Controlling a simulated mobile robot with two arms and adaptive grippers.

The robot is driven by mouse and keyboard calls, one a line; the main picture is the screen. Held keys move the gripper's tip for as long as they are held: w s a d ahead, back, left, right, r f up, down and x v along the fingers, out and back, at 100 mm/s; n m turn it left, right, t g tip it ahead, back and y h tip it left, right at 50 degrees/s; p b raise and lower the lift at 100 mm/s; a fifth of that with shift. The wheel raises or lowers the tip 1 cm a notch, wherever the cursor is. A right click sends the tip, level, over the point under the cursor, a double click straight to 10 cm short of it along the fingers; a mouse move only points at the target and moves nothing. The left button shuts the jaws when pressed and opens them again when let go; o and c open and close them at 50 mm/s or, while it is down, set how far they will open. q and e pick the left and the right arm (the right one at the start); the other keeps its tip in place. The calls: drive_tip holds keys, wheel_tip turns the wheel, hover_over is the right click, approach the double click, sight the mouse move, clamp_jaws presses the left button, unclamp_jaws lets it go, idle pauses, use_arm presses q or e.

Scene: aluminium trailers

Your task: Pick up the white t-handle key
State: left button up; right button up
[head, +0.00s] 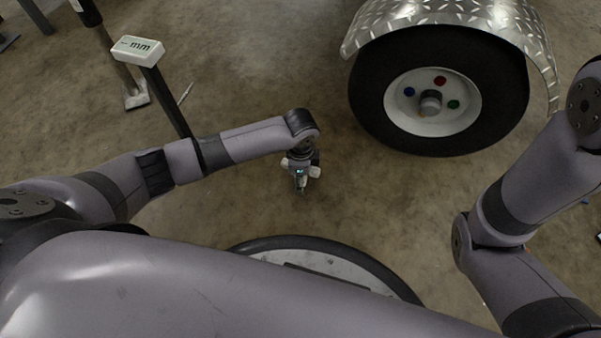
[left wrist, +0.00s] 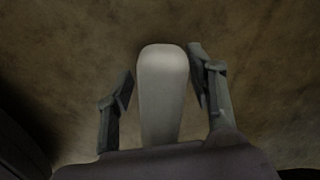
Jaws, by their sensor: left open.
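The white t-handle key (left wrist: 162,92) shows in the left wrist view as a pale, rounded bar between the two fingers of my left gripper (left wrist: 161,64). The right finger is very close to the bar, and a gap shows at the left finger; I cannot tell whether either touches. In the head view, my left gripper (head: 300,180) points down over the floor with its jaws open. White parts of the key (head: 315,172) show beside it, and the rest is hidden behind the gripper. My right gripper is outside the views.
A trailer wheel (head: 375,115) with a white hub and a shiny tread-plate fender (head: 400,14) stands to the right of my left gripper. A white block marked "mm" (head: 138,50) tops a dark post at the upper left. Brown floor between is mostly clear.

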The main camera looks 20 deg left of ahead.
use_arm(q)
drive_tip(key=shift+c, duration=0.5)
clamp_jaws()
